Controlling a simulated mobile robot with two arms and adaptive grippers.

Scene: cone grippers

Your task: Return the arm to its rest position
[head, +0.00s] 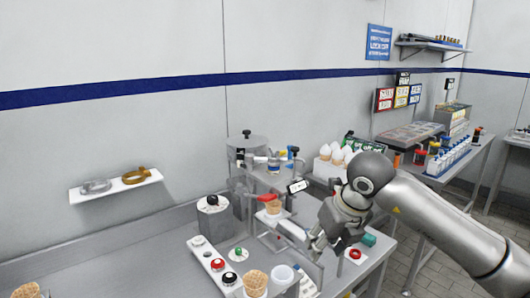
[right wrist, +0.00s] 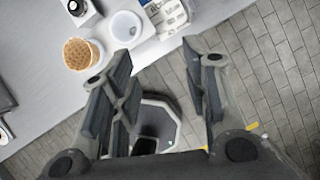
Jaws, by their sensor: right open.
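My right arm (head: 440,220) comes in from the right in the head view, and its gripper (head: 318,245) hangs over the right part of the metal counter. In the right wrist view the right gripper (right wrist: 158,75) has its two fingers wide apart with nothing between them. Below them show the counter's edge, the tiled floor and a dark bin (right wrist: 158,122). My left gripper is in neither view.
The counter (head: 130,245) holds a waffle cone (head: 255,282), a white cup (head: 282,275), a button panel (head: 213,262) and a cone in a machine (head: 273,207). More tables stand at the right.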

